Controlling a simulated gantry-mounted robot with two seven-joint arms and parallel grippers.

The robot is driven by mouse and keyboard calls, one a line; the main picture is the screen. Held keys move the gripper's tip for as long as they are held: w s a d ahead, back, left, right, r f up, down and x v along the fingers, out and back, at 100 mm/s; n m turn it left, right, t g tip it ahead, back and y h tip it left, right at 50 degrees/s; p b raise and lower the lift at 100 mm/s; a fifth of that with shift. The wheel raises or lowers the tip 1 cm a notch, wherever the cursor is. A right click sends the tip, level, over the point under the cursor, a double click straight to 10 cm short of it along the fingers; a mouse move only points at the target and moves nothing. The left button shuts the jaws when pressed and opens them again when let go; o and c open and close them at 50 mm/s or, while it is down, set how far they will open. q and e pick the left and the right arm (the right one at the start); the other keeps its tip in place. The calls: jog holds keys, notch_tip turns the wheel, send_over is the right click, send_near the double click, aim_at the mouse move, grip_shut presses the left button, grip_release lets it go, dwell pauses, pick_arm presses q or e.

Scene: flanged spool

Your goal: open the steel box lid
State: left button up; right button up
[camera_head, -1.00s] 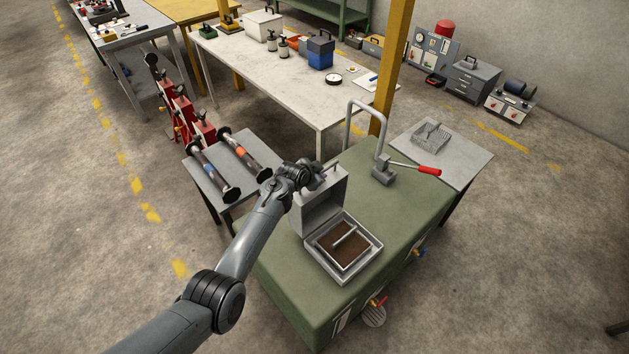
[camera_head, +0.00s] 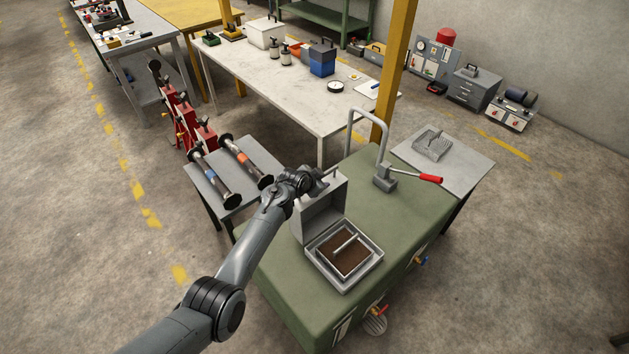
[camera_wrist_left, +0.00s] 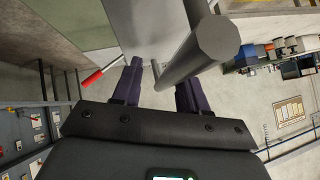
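The steel box (camera_head: 368,264) sits on the green bench with its lid (camera_head: 322,212) standing up at the back. The box's inside shows a brown bottom and a pale bar (camera_head: 346,245). My left gripper (camera_head: 326,180) is at the upper edge of the raised lid. In the left wrist view, its two dark purple fingers (camera_wrist_left: 160,84) are spread apart. A thick grey round bar (camera_wrist_left: 195,58), seemingly the lid's handle, lies at the fingers and hides part of the right one. A gap shows between the left finger and the bar. My right gripper is out of view.
On the green bench (camera_head: 290,292) behind the box stands a lever tool with a red handle (camera_head: 431,179) and a tall bent grey pipe (camera_head: 366,112). A small table with spools (camera_head: 211,176) is to the left. The bench right of the box is clear.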

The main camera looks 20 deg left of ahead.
pick_arm(q)
jog(key=p+v, duration=0.1)
jog(key=v, duration=0.9)
jog(key=shift+s, duration=0.25)
jog(key=shift+r, duration=0.15)
jog(key=shift+c, duration=0.3)
